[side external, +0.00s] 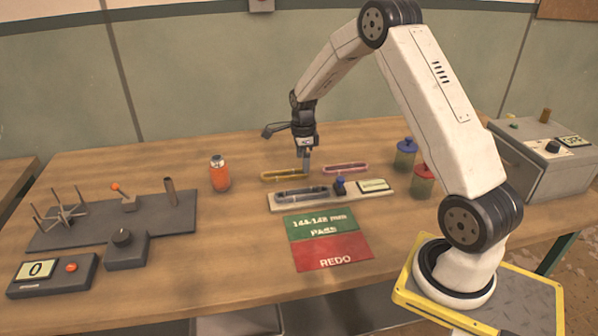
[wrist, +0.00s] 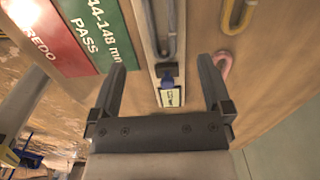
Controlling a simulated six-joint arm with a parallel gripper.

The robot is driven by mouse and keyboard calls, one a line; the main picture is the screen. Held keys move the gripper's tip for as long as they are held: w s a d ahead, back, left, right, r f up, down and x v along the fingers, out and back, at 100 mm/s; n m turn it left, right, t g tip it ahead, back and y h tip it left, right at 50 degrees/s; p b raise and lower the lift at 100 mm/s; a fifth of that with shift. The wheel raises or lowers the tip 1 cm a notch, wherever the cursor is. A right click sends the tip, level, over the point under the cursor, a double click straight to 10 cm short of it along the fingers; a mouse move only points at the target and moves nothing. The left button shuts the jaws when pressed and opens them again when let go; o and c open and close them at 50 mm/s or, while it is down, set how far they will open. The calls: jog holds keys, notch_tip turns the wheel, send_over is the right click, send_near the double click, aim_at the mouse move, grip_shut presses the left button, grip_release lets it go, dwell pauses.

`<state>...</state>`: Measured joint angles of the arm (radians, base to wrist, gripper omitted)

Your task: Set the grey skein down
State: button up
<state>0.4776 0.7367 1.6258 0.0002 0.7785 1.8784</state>
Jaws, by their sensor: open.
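The grey skein (side external: 302,194) lies in a slot of the pale gauge board (side external: 285,208), left of the board's blue knob (side external: 340,186). In the wrist view the grey skein (wrist: 172,50) shows as a dark U at the top, ahead of my fingers. My gripper (side external: 304,167) is above the table just behind the board, pointing down. In the wrist view my gripper (wrist: 162,69) has its two fingers wide apart with nothing held between them. A yellow skein (side external: 275,177) and a pink skein (side external: 345,168) lie on the table behind the board.
A mat with a green PASS zone (side external: 320,223) and a red REDO zone (side external: 333,252) lies bare in front of the board. An orange jar (side external: 219,175) stands left. A winder base (side external: 160,219) is farther left. Blue-lidded (side external: 405,155) and red-lidded (side external: 423,182) jars stand right.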

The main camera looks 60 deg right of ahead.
jog(key=shift+r, duration=0.45)
dwell(0.3)
jog(key=s+a+r+n+t, duration=0.1)
jog(key=s+a+r+n, duration=0.1)
jog(key=s+a+n, duration=0.6)
jog(key=s+a+r+n+t, duration=0.1)
jog(key=s+a+r+n, duration=0.2)
jog(key=s+a+n, duration=0.5)
jog(key=a+n, duration=0.6)
jog(key=n, duration=0.5)
jog(key=shift+a+t, duration=0.3)
jog(key=shift+a, duration=0.1)
